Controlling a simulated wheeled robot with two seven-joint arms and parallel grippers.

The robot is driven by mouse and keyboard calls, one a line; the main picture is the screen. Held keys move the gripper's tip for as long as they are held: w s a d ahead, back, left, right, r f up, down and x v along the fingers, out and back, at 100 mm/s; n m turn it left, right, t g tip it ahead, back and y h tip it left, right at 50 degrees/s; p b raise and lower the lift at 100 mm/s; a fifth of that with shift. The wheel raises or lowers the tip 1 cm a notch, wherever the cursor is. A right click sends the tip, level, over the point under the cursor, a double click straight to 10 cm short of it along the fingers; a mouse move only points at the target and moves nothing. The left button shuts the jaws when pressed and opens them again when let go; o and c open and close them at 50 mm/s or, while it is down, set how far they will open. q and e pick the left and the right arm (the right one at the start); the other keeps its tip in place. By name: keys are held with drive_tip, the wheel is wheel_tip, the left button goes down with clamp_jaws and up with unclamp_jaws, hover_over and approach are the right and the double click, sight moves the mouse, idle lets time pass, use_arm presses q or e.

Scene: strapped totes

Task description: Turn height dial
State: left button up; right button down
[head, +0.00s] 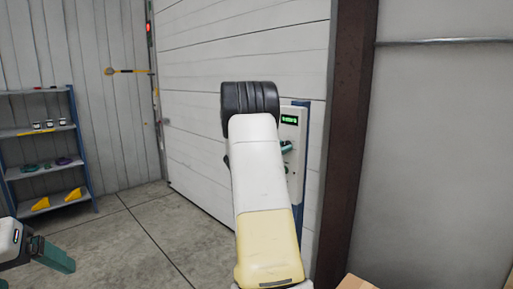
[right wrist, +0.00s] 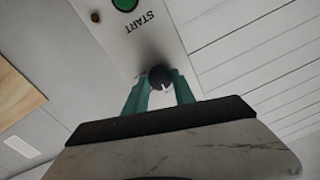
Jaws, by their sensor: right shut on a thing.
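The height dial (right wrist: 159,75) is a round black knob on a pale control panel, seen in the right wrist view. My right gripper (right wrist: 161,88) has its two teal fingers on either side of the knob and is shut on it. In the head view the panel (head: 293,172) stands upright beside the shutter door, with a lit green display (head: 289,120). My right gripper (head: 287,147) shows there only as a bit of teal, and my arm hides much of the panel. My left gripper (head: 40,262) is at the lower left, its teal fingers apart, away from the panel.
A green START button (right wrist: 124,4) and a small orange-brown round part (right wrist: 95,17) sit on the panel near the dial. A dark brown post (head: 345,140) stands right of the panel. A blue shelf (head: 40,131) with small items stands far left. The floor between is clear.

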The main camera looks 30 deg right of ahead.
drive_tip(key=m, duration=1.2)
drive_tip(key=m+g+h, duration=0.1)
drive_tip(key=m, duration=1.1)
drive_tip(key=shift+w+a+f, duration=0.1)
drive_tip(key=shift+f, duration=0.1)
idle(0.3)
drive_tip(key=c, duration=1)
unclamp_jaws()
drive_tip(key=shift+c, duration=0.2)
drive_tip(key=shift+r, duration=0.1)
